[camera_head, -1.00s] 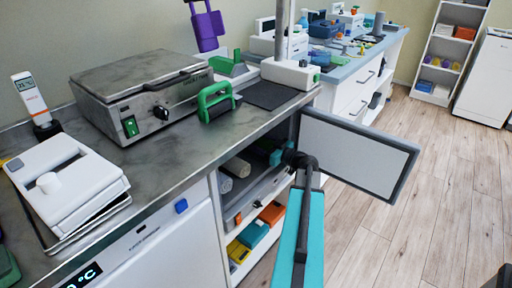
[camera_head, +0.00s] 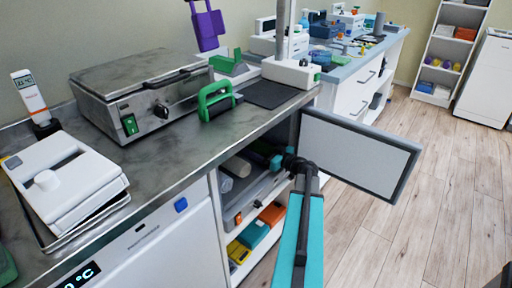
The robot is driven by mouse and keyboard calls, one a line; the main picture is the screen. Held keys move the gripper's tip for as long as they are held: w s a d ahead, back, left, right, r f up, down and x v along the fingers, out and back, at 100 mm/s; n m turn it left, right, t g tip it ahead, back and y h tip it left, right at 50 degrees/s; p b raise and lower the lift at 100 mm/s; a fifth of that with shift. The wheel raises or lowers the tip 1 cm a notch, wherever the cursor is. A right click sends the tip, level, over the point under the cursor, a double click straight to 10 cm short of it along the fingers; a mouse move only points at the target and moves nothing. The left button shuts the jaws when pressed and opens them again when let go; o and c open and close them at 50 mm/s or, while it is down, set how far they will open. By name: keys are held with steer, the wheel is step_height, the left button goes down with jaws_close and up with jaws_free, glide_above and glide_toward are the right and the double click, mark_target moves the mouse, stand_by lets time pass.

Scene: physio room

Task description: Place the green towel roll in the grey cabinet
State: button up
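The grey cabinet (camera_head: 287,132) under the worktop stands open, its grey-edged door (camera_head: 358,155) swung out to the right. Inside lie a light grey roll (camera_head: 225,183) and a beige roll (camera_head: 238,166). The green towel roll (camera_head: 259,157) shows as a dark green shape in the shade behind them, inside the cabinet. My gripper (camera_head: 276,163) is at the cabinet opening, at the right end of the green roll. Its fingers are small and partly hidden, so I cannot tell whether they grip the roll or are apart from it.
Below is an open shelf with yellow, teal and orange folded items (camera_head: 254,235). The worktop above carries a steel heater (camera_head: 145,92), a green-handled item (camera_head: 217,101) and a white device (camera_head: 65,180). The open door stands close right of my arm. The wooden floor (camera_head: 440,200) is clear.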

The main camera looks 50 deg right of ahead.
steer(key=shift+r, duration=0.2)
steer(key=s, duration=0.4)
steer(key=s+p, duration=0.1)
steer(key=s, duration=0.3)
steer(key=s+d, duration=0.1)
steer(key=s, duration=0.3)
steer(key=shift+f, duration=0.1)
stand_by(0.8)
